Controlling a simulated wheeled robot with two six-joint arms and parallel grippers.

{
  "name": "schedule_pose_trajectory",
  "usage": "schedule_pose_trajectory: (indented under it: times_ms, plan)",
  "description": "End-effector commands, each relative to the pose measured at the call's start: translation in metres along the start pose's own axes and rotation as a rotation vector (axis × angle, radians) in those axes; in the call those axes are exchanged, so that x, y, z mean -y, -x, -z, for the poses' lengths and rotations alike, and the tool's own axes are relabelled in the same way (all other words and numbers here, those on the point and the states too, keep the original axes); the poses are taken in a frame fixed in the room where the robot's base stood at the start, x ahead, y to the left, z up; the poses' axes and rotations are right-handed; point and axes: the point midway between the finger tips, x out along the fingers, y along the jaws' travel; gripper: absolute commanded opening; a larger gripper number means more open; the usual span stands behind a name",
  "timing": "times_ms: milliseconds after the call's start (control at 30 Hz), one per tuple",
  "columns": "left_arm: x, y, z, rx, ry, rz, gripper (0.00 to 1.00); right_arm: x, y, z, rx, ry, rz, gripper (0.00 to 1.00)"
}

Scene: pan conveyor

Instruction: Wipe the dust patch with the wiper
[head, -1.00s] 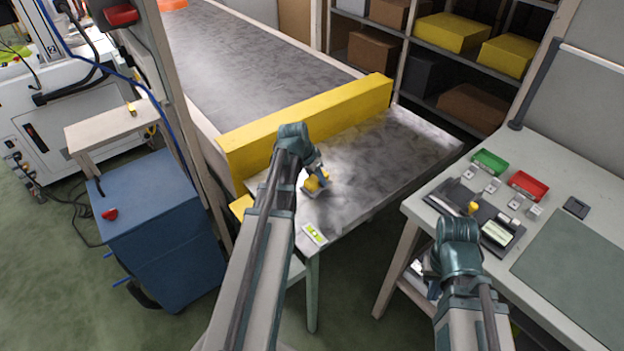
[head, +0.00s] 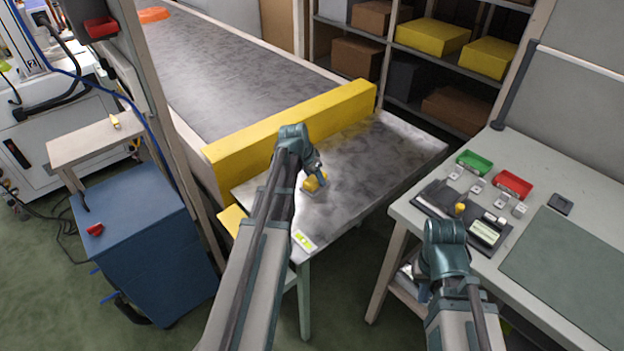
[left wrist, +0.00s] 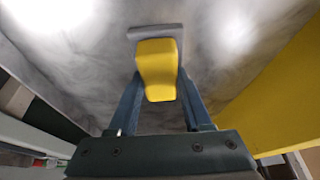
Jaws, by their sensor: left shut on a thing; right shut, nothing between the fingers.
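My left gripper (head: 318,181) is shut on the yellow handle of the wiper (head: 311,184), over the grey metal end table of the conveyor. In the left wrist view the yellow handle (left wrist: 156,68) sits between the two blue fingers, with a grey wiper head (left wrist: 156,31) at its far end. The head is at or close to the metal surface; I cannot tell if it touches. Cloudy darker smears cover the metal (head: 385,150), and I cannot make out a separate dust patch. My right gripper (head: 424,292) is shut and empty at the side table's front edge, partly hidden by its own arm.
A yellow barrier (head: 290,120) stands along the back of the metal table. A floor gap separates the tables.

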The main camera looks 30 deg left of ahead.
Motion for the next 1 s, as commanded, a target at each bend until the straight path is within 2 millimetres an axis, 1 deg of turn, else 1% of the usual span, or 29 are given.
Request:
schedule_pose_trajectory:
  times_ms: [167, 500, 833, 1000]
  plan:
    - [-0.001, -0.002, 0.005, -0.001, -0.001, -0.001, 0.05, 0.0, 0.0, 0.0, 0.0, 0.0, 0.0, 0.0]
    - [-0.004, -0.011, 0.03, -0.001, -0.001, -0.001, 0.05, 0.0, 0.002, 0.0, 0.0, 0.0, 0.0, 0.0]
    - [-0.005, -0.013, 0.035, -0.001, 0.0, -0.001, 0.05, 0.0, 0.002, 0.0, 0.0, 0.0, 0.0, 0.0]
    - [-0.006, -0.018, 0.044, -0.001, 0.0, -0.001, 0.05, 0.0, 0.0, 0.0, 0.0, 0.0, 0.0, 0.0]
